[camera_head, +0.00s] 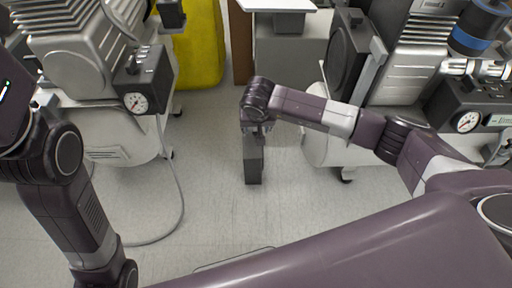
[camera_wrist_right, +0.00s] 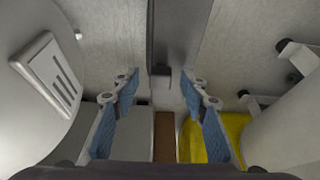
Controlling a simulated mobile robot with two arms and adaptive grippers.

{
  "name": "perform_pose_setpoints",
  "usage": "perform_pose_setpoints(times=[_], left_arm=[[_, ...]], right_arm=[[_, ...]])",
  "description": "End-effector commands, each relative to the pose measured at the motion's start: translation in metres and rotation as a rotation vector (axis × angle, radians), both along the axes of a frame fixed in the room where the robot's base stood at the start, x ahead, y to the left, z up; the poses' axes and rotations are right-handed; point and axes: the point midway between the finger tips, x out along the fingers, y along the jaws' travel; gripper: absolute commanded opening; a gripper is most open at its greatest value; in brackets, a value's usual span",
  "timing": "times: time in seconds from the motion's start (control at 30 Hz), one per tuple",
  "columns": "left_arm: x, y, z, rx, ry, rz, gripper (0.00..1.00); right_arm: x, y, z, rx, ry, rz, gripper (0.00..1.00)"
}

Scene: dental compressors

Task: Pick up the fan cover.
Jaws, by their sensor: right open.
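I cannot tell for sure which part is the fan cover. A dark, upright, panel-like part (camera_head: 347,55) sits on the side of the right compressor. A rounded grey cover (camera_head: 75,68) is on the left compressor. My right gripper (camera_head: 257,127) points down between the two machines, well apart from both of these parts. In the right wrist view its blue-padded fingers (camera_wrist_right: 159,88) are spread open, with nothing clearly between them. My left arm shows at the left, but its gripper is out of view.
A hose (camera_head: 180,190) curves over the floor at left. A yellow container (camera_head: 200,45) stands behind. The middle floor (camera_head: 215,215) is mostly clear.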

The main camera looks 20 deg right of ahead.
Motion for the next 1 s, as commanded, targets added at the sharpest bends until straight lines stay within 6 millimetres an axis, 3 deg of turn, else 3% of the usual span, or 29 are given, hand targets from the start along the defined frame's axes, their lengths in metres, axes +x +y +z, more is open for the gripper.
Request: perform_pose_setpoints(times=[0.07,0.4,1.0], left_arm=[[0.0001,0.0001,0.0001,0.000,0.000,0.000,0.40],[-0.0001,-0.0001,0.0001,0.000,0.000,0.000,0.40],[-0.0003,-0.0001,0.0013,0.000,-0.001,-0.001,0.40]], right_arm=[[-0.0002,0.0002,0.0002,0.000,0.000,0.000,0.38],[-0.0001,0.0003,0.0002,0.001,0.000,0.000,0.01],[0.0006,0.0006,0.0027,0.002,-0.002,0.000,0.00]])
